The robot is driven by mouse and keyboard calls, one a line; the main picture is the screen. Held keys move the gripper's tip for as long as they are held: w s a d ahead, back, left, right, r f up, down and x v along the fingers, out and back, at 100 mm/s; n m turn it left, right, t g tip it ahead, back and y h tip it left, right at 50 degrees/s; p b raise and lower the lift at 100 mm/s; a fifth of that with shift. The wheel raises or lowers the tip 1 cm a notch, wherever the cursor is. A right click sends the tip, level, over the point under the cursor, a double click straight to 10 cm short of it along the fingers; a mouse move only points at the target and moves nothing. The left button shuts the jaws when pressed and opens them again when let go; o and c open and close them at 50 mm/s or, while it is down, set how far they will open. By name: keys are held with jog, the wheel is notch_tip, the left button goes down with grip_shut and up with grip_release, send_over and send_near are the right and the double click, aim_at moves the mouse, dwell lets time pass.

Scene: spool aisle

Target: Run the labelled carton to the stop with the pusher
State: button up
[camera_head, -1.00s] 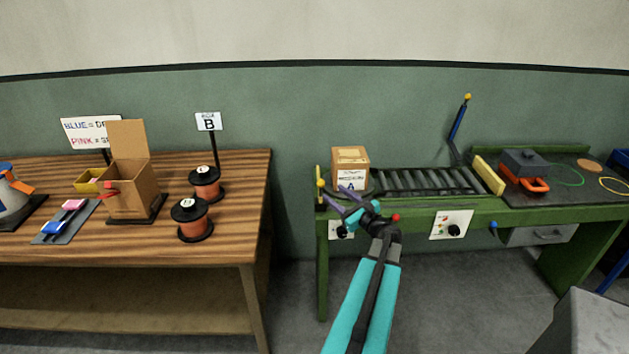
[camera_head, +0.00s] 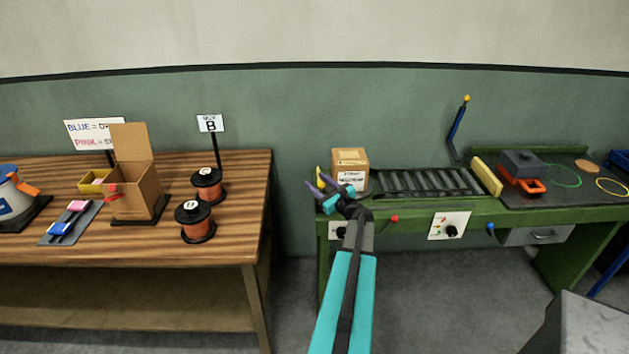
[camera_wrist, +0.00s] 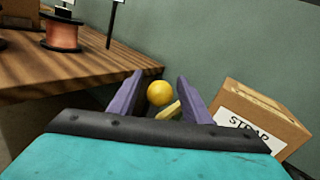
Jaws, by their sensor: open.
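The labelled carton (camera_head: 350,171) stands upright at the left end of the roller conveyor (camera_head: 420,182); it also shows at the right of the wrist view (camera_wrist: 260,115). The yellow pusher (camera_head: 319,171) is at the conveyor's left end, left of the carton, mostly hidden by my gripper. In the wrist view its round yellow knob (camera_wrist: 160,93) appears between my fingers. My gripper (camera_head: 319,184) is open, its purple fingers on either side of the knob in the picture; contact cannot be told. The yellow stop plate (camera_head: 487,176) stands at the right end of the rollers.
The rollers between carton and stop look clear. A blue lever (camera_head: 458,128) rises behind them. A red knob (camera_head: 395,218) and a dial panel (camera_head: 449,226) are on the bench front. A wooden table (camera_head: 235,220) with spools (camera_head: 195,221) stands left, across a gap.

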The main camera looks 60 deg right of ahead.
jog(key=shift+x, duration=0.75)
